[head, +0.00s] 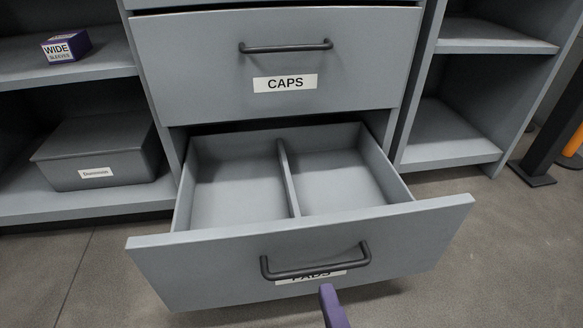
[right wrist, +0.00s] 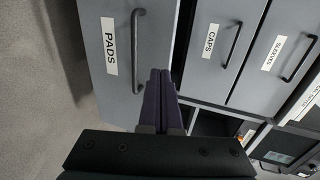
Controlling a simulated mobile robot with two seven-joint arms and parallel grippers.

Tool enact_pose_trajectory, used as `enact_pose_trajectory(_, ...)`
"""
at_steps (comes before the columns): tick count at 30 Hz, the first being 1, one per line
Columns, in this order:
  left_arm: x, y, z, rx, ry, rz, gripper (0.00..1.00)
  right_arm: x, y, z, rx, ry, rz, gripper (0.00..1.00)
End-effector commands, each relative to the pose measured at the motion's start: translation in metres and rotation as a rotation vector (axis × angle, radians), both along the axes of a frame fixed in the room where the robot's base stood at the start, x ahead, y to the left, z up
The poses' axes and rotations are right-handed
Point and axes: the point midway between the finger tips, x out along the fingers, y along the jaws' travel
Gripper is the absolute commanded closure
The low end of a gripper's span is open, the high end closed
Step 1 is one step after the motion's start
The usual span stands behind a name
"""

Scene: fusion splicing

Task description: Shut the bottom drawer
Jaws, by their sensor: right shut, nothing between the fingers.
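The bottom drawer (head: 205,268) stands pulled out, its tray empty and split in two by a divider (head: 288,178). Its dark bar handle (head: 316,270) partly covers the label, which reads PADS in the right wrist view (right wrist: 110,47). My right gripper (head: 328,290) has purple fingers, shut and empty, just in front of the drawer front below the handle. In the right wrist view the closed fingers (right wrist: 160,78) point at the drawer front beside the handle's end. I cannot tell whether they touch it. My left gripper is in neither view.
The CAPS drawer (head: 190,65) above is shut; a SLEEVES drawer (right wrist: 278,75) shows in the right wrist view. Side shelves hold a grey lidded box (head: 100,150) and a small WIDE SLEEVES box (head: 66,46). A dark post (head: 560,120) stands at right. Visible floor in front is clear.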

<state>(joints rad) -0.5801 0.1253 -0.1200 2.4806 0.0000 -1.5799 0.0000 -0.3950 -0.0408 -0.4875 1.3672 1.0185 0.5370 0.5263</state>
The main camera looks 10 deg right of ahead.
Motion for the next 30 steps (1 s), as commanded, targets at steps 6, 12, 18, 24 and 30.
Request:
enact_pose_trajectory(6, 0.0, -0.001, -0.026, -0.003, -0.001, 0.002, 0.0, 0.047, 0.002, -0.019, 0.002, -0.003, -0.001, 1.0)
enact_pose_trajectory(12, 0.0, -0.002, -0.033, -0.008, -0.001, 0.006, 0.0, 0.078, 0.003, -0.018, 0.002, -0.002, -0.001, 1.0)
enact_pose_trajectory(18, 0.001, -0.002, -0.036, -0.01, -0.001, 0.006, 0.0, 0.091, 0.003, -0.017, -0.001, 0.0, 0.001, 1.0)
enact_pose_trajectory(24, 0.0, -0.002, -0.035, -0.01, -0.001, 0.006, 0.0, 0.092, 0.003, -0.017, 0.0, 0.001, 0.002, 1.0)
enact_pose_trajectory(30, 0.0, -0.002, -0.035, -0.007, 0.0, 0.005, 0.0, 0.092, 0.003, -0.016, -0.002, 0.001, 0.002, 1.0)
